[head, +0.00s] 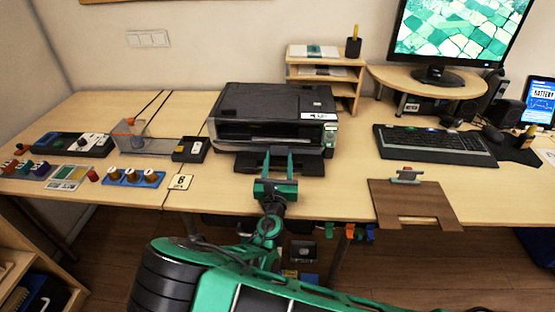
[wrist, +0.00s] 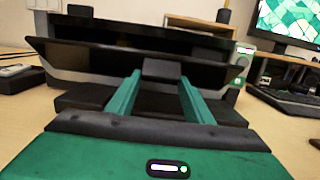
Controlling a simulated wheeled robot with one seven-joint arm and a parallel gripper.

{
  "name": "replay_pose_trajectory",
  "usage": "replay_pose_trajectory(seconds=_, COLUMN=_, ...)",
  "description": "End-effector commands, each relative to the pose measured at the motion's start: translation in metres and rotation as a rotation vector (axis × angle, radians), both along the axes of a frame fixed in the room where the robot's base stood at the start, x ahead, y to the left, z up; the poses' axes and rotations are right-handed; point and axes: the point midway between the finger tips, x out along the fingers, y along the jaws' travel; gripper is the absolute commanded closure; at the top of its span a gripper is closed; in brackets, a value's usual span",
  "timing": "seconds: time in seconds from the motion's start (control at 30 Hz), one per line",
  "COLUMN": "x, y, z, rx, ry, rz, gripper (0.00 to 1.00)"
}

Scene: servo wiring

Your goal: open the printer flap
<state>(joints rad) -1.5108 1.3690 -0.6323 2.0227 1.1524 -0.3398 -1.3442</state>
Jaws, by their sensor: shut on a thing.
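The black printer (head: 270,100) stands on the desk, and its front also fills the upper part of the wrist view (wrist: 150,24). Its dark front flap (wrist: 90,58) leans outward at the top, with a dark gap above and behind it, so it looks partly open. A small dark tab (wrist: 162,69) sits at the middle of the flap. My green gripper (head: 279,153) is in front of the printer. Its two fingers (wrist: 159,80) are shut on the tab, one on each side. In the head view the fingers hide part of the printer's lower front.
A dark tray (wrist: 85,97) juts out below the flap. A clipboard (head: 415,205) and a keyboard (head: 435,145) lie to the right. A small black box (head: 190,149) and a card marked B (head: 180,182) are left of the printer.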

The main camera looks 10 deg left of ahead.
Motion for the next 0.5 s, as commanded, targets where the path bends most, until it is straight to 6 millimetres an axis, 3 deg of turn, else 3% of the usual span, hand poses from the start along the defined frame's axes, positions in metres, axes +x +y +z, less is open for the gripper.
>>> replay_pose_trajectory(seconds=0.17, x=0.0003, y=0.0001, z=-0.0048, rx=0.001, ry=0.011, rz=0.001, gripper=0.94)
replay_pose_trajectory(seconds=0.2, x=0.0004, y=0.0000, z=-0.0047, rx=0.001, ry=0.011, rz=0.001, gripper=0.51)
replay_pose_trajectory(seconds=0.27, x=0.0004, y=-0.0001, z=-0.0042, rx=0.001, ry=0.009, rz=0.001, gripper=0.37)
replay_pose_trajectory(seconds=0.5, x=0.0004, y=-0.0005, z=-0.0015, rx=0.001, ry=0.004, rz=0.000, gripper=0.34)
